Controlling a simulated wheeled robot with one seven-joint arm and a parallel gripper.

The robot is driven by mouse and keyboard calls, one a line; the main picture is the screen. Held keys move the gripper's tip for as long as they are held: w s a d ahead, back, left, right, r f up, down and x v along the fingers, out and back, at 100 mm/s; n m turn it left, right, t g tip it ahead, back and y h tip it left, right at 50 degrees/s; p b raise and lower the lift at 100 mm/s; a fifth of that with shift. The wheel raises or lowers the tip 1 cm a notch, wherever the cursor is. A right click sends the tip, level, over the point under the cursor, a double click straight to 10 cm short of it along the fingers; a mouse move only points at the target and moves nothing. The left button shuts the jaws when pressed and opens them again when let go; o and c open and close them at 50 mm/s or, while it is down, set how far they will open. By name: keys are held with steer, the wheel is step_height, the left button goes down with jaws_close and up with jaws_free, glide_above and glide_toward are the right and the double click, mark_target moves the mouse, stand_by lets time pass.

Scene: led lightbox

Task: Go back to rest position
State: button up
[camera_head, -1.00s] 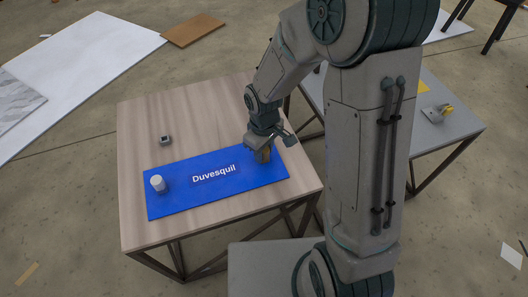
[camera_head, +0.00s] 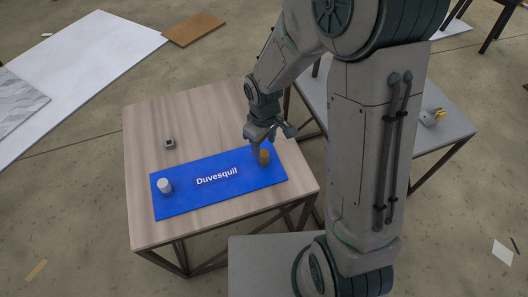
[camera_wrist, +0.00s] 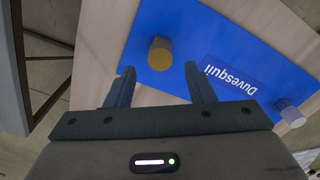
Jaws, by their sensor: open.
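My gripper (camera_head: 268,139) is open and empty above the right part of the wooden table (camera_head: 150,125), and its two fingers also show in the wrist view (camera_wrist: 160,88). A white cylinder (camera_head: 165,186) stands on the left end of the mat and shows at the right of the wrist view (camera_wrist: 290,113).
A small dark cube-like object (camera_head: 169,143) sits on bare wood behind the mat. White panels (camera_head: 85,70) lie on the floor at the left.

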stand_by(0.3)
steer(key=s+d+r+m+t+p, duration=0.1)
steer(key=s+d+r+m+p, duration=0.2)
steer(key=r, duration=0.7)
steer(key=s+d+r+m+t+p, duration=0.1)
steer(key=s+d+r+m+p, duration=0.2)
steer(key=r+p, duration=0.4)
steer(key=s+d+r+m+p, duration=0.3)
steer(key=s+d+r+p, duration=0.1)
steer(key=r, duration=1.1)
steer(key=shift+s+d+r+t+p, duration=0.25)
steer(key=shift+s+d+t+p, duration=0.15)
steer(key=shift+s+d, duration=0.5)
steer(key=shift+o, duration=0.5)
steer(key=shift+s+r, duration=0.15)
steer(key=shift+s, duration=0.05)
